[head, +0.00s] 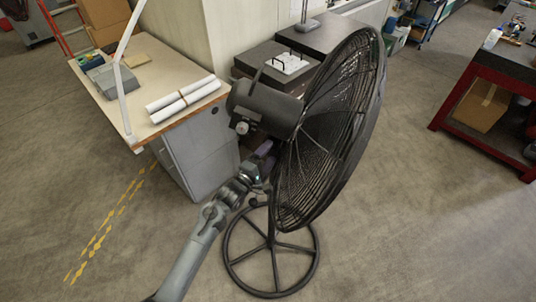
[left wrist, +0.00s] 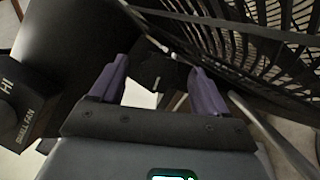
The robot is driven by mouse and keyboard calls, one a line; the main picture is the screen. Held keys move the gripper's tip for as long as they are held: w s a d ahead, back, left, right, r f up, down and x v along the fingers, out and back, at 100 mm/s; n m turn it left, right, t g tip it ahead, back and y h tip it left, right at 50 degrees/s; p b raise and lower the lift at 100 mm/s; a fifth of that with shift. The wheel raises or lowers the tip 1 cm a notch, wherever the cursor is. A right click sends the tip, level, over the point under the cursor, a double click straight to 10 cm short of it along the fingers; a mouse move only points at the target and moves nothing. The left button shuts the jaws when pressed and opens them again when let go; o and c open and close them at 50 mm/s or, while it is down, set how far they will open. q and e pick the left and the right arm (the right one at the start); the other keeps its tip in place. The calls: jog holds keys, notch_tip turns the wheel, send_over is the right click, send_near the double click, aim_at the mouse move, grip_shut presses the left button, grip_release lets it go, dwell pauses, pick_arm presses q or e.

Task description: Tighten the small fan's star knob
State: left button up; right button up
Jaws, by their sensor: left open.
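The black pedestal fan (head: 330,125) stands on a ring-shaped base, its round cage facing right. My left gripper (head: 265,152) is just below the motor housing (head: 262,103), behind the cage. In the left wrist view its two purple fingers (left wrist: 160,70) are open and apart. A dark angular part (left wrist: 157,74) shows between and beyond the fingertips; I cannot tell whether it is the star knob or whether it is touched. A dark box marked "HI" and "SMALL FAN" (left wrist: 25,100) is at the left; a pale round dial (head: 242,127) shows in the head view. My right gripper is not in view.
The cage wires (left wrist: 250,45) are close on the right of the left gripper. A desk (head: 150,75) with white rolls (head: 183,98) stands to the left, and dark cabinets (head: 325,35) stand behind the fan. A red-framed bench (head: 490,90) is far right. Floor in front is clear.

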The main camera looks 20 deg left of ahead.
pick_arm(q)
jog(key=shift+w, duration=0.1)
jog(key=c, duration=1)
jog(key=shift+c, duration=0.2)
